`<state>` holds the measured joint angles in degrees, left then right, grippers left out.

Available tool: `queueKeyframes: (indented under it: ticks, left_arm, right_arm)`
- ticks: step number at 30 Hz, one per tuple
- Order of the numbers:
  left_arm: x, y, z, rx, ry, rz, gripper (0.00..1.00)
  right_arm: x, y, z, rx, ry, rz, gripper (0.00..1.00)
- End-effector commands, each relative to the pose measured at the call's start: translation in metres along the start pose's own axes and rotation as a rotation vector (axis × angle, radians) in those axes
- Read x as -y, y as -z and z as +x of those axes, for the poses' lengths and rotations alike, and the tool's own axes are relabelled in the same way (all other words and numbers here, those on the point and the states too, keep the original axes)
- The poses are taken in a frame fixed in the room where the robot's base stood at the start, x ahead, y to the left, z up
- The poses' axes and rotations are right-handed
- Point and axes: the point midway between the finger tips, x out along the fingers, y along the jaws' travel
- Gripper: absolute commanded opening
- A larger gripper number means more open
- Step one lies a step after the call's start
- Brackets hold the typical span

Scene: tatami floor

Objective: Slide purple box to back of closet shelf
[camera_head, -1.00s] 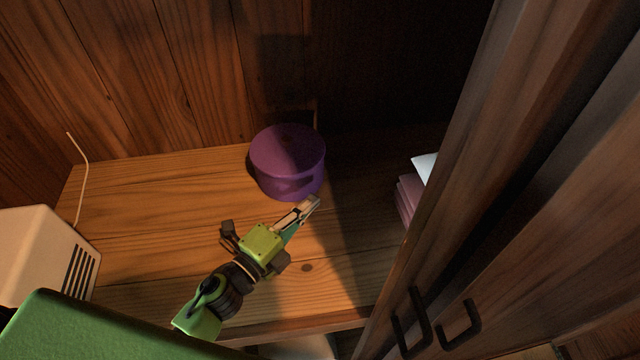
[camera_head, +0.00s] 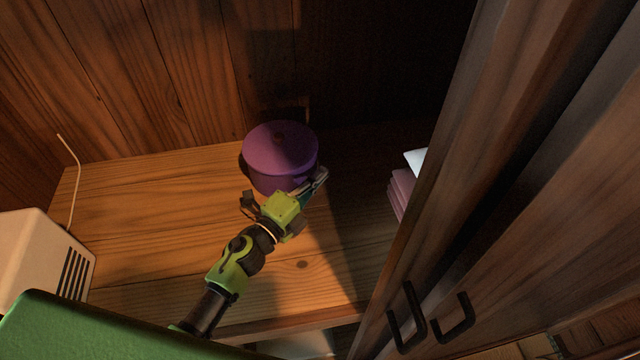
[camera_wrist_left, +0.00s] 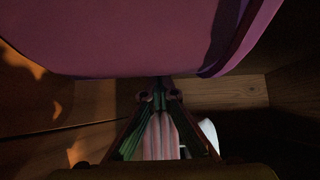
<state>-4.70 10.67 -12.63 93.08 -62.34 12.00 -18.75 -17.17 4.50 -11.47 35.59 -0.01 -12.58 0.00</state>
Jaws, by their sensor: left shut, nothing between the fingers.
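The purple box (camera_head: 280,150) is round with a lid. It stands upright on the wooden closet shelf (camera_head: 150,200), close to the back wall. In the left wrist view the purple box (camera_wrist_left: 150,35) fills the upper part of the picture. My left gripper (camera_head: 318,178) is shut and empty, at the near right side of the box. Its fingers also show in the left wrist view (camera_wrist_left: 159,97), just below the box. I cannot tell whether they touch it. My right gripper is not in view.
A cream appliance (camera_head: 38,262) with dark vents and a thin antenna stands at the left. Folded cloths (camera_head: 402,188) lie at the right, partly behind the wooden door (camera_head: 500,180) with black handles (camera_head: 408,318). The shelf left of the box is clear.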

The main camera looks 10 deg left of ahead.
Motion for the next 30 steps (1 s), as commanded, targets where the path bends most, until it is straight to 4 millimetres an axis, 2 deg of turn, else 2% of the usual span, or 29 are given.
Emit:
queueKeyframes:
  ticks: [6, 17, 20, 25, 30]
  left_arm:
    - [0.000, -0.015, -0.006, 0.000, 0.000, -0.001, 0.00]
    - [0.000, -0.017, -0.007, -0.001, 0.000, -0.001, 0.00]
    - [-0.001, -0.029, -0.011, -0.001, -0.001, 0.003, 0.00]
    - [-0.002, -0.059, -0.021, 0.000, -0.001, 0.003, 0.00]
    - [0.000, -0.071, -0.025, -0.001, 0.001, 0.000, 0.00]
  right_arm:
    - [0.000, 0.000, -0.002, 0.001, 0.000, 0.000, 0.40]
    - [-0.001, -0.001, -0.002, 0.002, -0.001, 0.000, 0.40]
    - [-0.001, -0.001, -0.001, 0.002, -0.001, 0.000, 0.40]
    - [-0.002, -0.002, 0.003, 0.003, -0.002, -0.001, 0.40]
    - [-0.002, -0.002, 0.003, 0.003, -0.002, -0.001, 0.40]
